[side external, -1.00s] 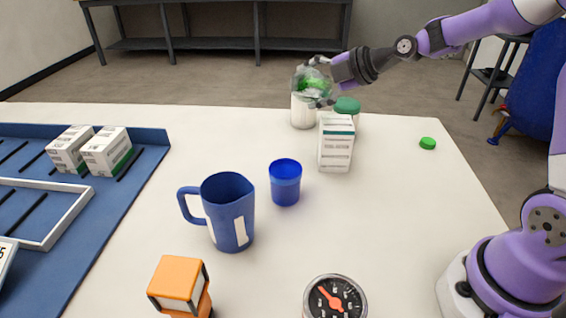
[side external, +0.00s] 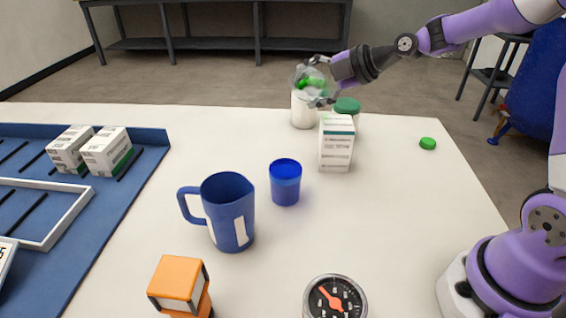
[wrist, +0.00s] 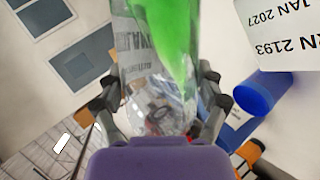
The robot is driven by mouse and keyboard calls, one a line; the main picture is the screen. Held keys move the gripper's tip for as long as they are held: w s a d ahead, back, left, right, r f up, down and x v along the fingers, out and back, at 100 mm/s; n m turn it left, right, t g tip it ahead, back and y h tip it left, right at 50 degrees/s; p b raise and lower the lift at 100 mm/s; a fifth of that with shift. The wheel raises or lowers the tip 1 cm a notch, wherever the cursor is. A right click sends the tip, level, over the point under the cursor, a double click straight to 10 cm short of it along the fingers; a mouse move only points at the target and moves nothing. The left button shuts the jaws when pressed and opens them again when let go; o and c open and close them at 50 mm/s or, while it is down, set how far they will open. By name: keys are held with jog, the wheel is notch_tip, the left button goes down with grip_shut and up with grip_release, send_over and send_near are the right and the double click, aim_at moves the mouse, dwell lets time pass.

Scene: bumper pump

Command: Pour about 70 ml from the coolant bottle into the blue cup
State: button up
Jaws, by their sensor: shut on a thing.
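The coolant bottle (side external: 312,82) is clear, with bright green liquid inside. My gripper (side external: 318,82) is shut around it at the far side of the table, and the bottle looks tilted. In the wrist view the bottle (wrist: 150,75) lies between the fingers of my gripper (wrist: 162,105), with the green liquid along one side; its mouth is not clearly visible. The blue cup (side external: 285,185) stands upright in the middle of the table, apart from the bottle and nearer the camera. It also shows at the right in the wrist view (wrist: 262,92). Its contents cannot be made out.
A white container (side external: 303,112) stands below the bottle. A green-lidded jar (side external: 347,105) and white carton (side external: 336,148) stand beside it. A blue jug (side external: 230,215) is left of the cup. A green cap (side external: 428,143), an orange block (side external: 180,284) and a gauge (side external: 335,299) lie around.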

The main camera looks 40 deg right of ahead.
aim_at(309, 68)
jog(key=shift+s+a+r+m+g+y, duration=0.15)
jog(key=shift+r+m+g+y, duration=0.2)
jog(key=shift+r, duration=0.2)
jog(key=shift+s+a+r+m+g+y+b, duration=0.15)
jog(key=shift+a+r+m+y+b, duration=0.15)
jog(key=shift+r, duration=0.3)
jog(key=shift+s+a+r+m+g+y+b, duration=0.1)
jog(key=shift+a+r+m+y+b, duration=0.15)
jog(key=shift+r, duration=0.3)
jog(key=shift+s+a+f+m+g+y, duration=0.15)
jog(key=shift+f+m+g+y, duration=0.15)
jog(key=shift+f+m+y, duration=0.15)
jog(key=shift+r+m+y+b, duration=0.1)
jog(key=shift+m+y+b, duration=0.35)
jog(key=shift+b, duration=0.15)
jog(key=shift+a+r+m+g+y+b, duration=0.1)
jog(key=shift+r+m+g+y+b, duration=0.35)
jog(key=shift+r, duration=0.25)
jog(key=shift+a+r+m+y, duration=0.1)
jog(key=shift+m+y, duration=0.25)
jog(key=shift+m, duration=0.1)
jog(key=shift+w+a+f+m+g+y+b, duration=0.1)
jog(key=shift+a+m+g+y+b, duration=0.1)
jog(key=shift+m+y+b, duration=0.25)
jog(key=shift+w+a+f+m+g+y+b, duration=0.15)
jog(key=shift+m+y+b, duration=0.2)
jog(key=shift+m+y, duration=0.2)
jog(key=shift+s+d+r, duration=0.1)
